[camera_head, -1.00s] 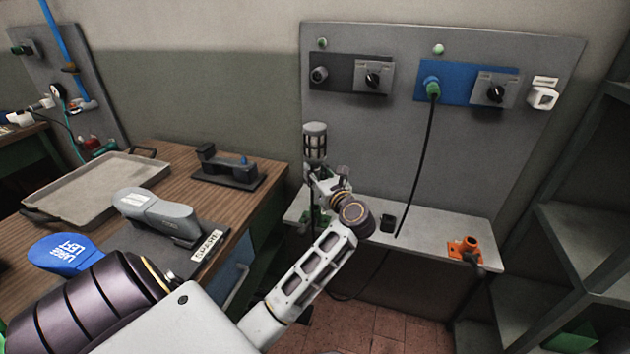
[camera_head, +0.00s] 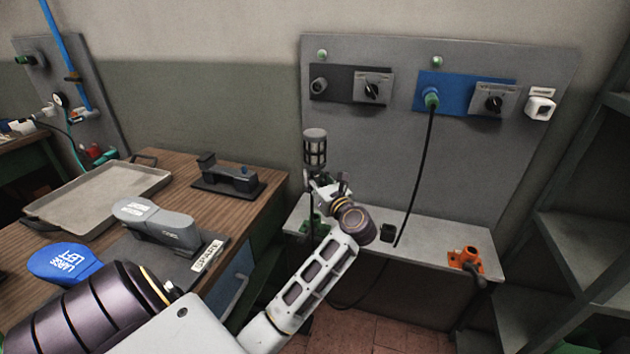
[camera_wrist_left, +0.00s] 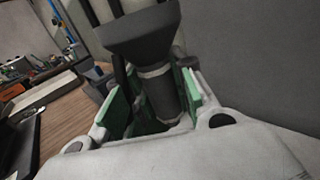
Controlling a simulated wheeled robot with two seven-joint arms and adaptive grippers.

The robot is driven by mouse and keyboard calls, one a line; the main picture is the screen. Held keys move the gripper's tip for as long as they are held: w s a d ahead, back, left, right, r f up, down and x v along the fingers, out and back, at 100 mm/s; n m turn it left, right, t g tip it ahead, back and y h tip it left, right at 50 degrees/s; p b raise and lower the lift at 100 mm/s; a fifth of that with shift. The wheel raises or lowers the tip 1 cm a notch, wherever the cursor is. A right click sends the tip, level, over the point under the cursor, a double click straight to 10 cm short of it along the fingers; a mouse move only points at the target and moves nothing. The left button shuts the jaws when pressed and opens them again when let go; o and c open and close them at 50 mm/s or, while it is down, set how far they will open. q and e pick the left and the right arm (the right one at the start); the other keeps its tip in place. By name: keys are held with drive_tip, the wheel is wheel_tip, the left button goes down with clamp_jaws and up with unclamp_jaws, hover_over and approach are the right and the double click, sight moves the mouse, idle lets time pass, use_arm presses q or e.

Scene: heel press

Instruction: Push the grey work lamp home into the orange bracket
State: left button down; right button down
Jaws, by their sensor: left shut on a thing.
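The grey work lamp (camera_head: 315,150), with its caged head, stands upright above the left end of the grey shelf. My left gripper (camera_head: 318,186) is shut on it below the head. In the left wrist view the lamp's dark handle (camera_wrist_left: 160,90) sits between the green-padded fingers of the left gripper (camera_wrist_left: 158,108). The orange bracket (camera_head: 465,258) is on the right end of the shelf, well to the right of the lamp, and looks empty. My right gripper is in neither view.
A green holder (camera_head: 312,226) is on the shelf's left end. Grey racking (camera_head: 585,240) stands at the right. The wooden bench (camera_head: 240,210) holds a tray (camera_head: 100,195) and several tools.

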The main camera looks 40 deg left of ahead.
sight(318, 173)
use_arm(q)
drive_tip(key=shift+r+p, duration=0.75)
drive_tip(key=shift+r, duration=0.75)
drive_tip(key=shift+r, duration=0.1)
idle(0.4)
